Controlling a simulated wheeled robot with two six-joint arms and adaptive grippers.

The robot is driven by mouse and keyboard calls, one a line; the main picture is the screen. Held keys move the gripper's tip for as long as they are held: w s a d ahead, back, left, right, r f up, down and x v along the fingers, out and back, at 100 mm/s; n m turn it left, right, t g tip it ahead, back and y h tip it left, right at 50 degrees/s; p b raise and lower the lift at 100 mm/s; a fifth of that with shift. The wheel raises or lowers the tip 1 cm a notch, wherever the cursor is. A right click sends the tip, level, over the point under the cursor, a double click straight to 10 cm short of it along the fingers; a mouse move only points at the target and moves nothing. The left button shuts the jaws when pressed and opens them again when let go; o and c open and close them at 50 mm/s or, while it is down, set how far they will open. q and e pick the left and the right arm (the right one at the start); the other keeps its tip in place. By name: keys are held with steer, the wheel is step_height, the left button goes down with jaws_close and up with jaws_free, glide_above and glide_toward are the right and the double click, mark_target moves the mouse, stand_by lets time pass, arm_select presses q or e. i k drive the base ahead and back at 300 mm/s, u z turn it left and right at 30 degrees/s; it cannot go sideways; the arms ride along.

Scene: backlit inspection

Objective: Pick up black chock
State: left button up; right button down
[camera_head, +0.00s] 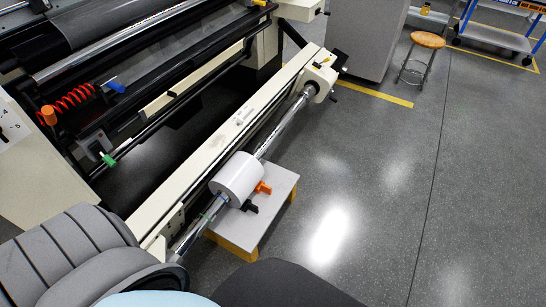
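A small black chock (250,206) lies on a low grey-topped platform (262,222), just right of a white roll (239,178). An orange chock-like piece (263,188) lies close behind it on the same platform. The white roll sits on a shiny metal shaft (284,130) and stands close to both pieces. The roll may hide part of the black chock. Neither of my grippers is in view, so nothing is seen touching the chock.
A large cream and black machine (165,85) fills the left side, its long beam beside the shaft. A stool (427,41), a grey cabinet (366,35) and a blue cart (500,38) stand at the back right. The grey floor right of the platform is clear.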

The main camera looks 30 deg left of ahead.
mark_target(247, 205)
steer(key=i, duration=2.9)
steer(key=u, duration=3.1)
steer(key=i, duration=0.45)
steer(key=z, duration=0.2)
